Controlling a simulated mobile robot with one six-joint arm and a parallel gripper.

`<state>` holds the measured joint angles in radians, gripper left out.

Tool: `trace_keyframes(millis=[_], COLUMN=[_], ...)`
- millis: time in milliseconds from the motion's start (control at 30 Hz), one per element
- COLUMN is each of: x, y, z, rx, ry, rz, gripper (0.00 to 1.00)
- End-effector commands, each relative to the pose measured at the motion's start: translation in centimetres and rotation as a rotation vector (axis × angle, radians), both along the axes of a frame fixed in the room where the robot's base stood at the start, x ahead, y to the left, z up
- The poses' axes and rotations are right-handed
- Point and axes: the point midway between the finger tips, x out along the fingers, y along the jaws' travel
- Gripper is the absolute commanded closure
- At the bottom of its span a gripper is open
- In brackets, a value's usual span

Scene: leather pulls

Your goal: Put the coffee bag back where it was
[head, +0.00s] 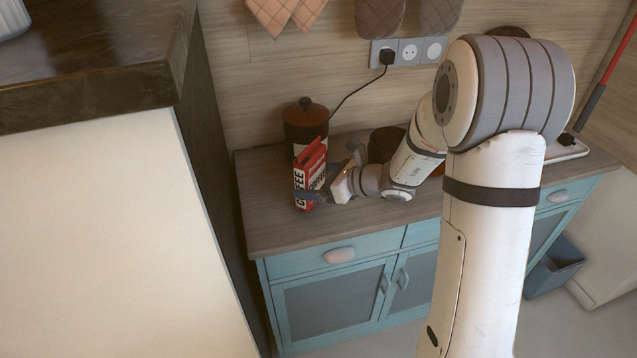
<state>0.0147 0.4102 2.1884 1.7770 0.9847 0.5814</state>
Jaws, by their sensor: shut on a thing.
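The coffee bag (301,181) is red with a white "COFFEE" label. It is upright at the left end of the wooden counter, in front of a dark canister. My gripper (318,194) reaches it from the right and is shut on the bag low down. The fingers partly cover the bag's right side and lower front. I cannot tell whether the bag's base touches the counter.
The dark lidded canister (305,124) stands just behind the bag. A dark brown pot (385,145) is behind my arm. The wooden counter (270,222) is clear in front and left of the bag. A tall cabinet (95,225) rises at left. A cord hangs from a socket (408,52).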

Motion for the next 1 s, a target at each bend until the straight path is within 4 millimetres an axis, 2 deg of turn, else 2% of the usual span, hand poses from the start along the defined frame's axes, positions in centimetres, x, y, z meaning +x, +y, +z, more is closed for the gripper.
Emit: trace_keyframes(millis=[67,433,467,567,900,1000], x=[0.0,0.0,0.0,0.0,0.0,-0.5], y=[0.0,-0.1,-0.1,-0.1,-0.1,-1.4], z=[-0.7,-1.1,-1.1,-1.0,-0.4,-0.1], rx=[0.0,-0.001,-0.001,-0.001,0.0,0.0], ry=[0.001,-0.001,-0.001,-0.001,-0.001,-0.003], rz=[0.0,-0.001,-0.001,-0.001,-0.002,-0.006], gripper=[0.36,0.36,0.09,0.01,0.0,0.0])
